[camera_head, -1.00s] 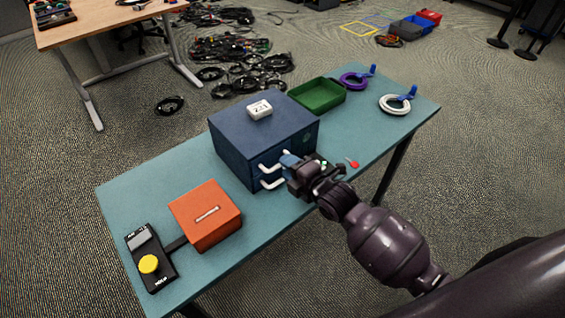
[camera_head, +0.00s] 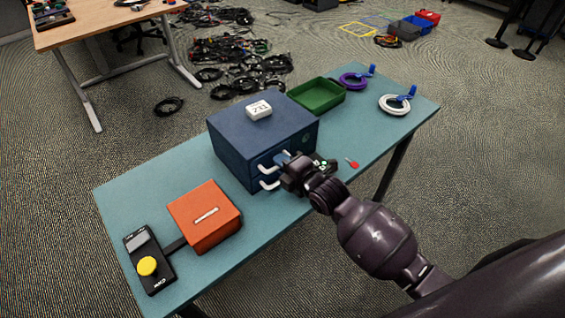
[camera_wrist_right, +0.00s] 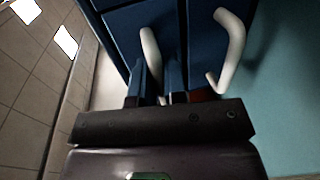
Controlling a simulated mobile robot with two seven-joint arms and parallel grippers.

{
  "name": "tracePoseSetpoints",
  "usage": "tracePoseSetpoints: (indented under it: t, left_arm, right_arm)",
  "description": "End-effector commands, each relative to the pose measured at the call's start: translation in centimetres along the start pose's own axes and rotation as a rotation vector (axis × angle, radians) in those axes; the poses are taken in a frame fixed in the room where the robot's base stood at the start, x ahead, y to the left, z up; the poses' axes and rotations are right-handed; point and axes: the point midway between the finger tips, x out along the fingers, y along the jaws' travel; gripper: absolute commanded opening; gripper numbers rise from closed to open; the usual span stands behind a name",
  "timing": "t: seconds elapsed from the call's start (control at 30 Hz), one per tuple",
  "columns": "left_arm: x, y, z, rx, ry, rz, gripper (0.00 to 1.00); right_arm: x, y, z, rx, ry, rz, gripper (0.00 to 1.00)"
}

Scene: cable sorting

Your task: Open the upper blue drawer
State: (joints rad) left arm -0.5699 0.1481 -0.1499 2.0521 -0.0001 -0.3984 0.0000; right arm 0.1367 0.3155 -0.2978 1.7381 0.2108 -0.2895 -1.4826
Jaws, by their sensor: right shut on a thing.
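The blue drawer cabinet (camera_head: 245,135) stands on the table with two white handles on its front, one above the other. My right gripper (camera_head: 284,159) is at the upper drawer's handle. In the right wrist view its blue fingers (camera_wrist_right: 157,82) are on either side of the upper white handle (camera_wrist_right: 150,48) and shut on it. The lower handle (camera_head: 268,184) is free and also shows in the right wrist view (camera_wrist_right: 233,45). The upper drawer's front looks flush with the cabinet, partly hidden by the gripper. My left gripper is out of view.
A white block (camera_head: 258,109) sits on the cabinet. An orange box (camera_head: 205,222) and a black device with a yellow button (camera_head: 147,266) are to the left. A green tray (camera_head: 317,95), purple coil (camera_head: 353,80) and white coil (camera_head: 395,104) lie behind to the right.

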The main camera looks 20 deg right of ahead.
Motion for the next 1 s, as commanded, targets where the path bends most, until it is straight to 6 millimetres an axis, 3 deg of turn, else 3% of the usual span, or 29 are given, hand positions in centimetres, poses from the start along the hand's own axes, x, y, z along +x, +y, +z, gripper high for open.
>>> tracePoseSetpoints:
  t: [0.27, 0.43, 0.8, 1.0]
  left_arm:
    - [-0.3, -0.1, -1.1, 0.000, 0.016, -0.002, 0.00]
    - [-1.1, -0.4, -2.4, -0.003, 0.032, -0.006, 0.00]
    - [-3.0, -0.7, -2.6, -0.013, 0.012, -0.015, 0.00]
    - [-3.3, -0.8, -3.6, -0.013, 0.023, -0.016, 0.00]
  right_arm:
    - [-1.4, -0.1, 0.1, -0.002, -0.002, 0.001, 0.00]
    - [-4.6, -0.5, 0.1, -0.004, -0.003, 0.000, 0.00]
    - [-11.7, -2.2, 0.1, -0.002, -0.003, -0.001, 0.00]
    - [-13.9, -2.9, 0.1, -0.001, -0.001, -0.002, 0.00]
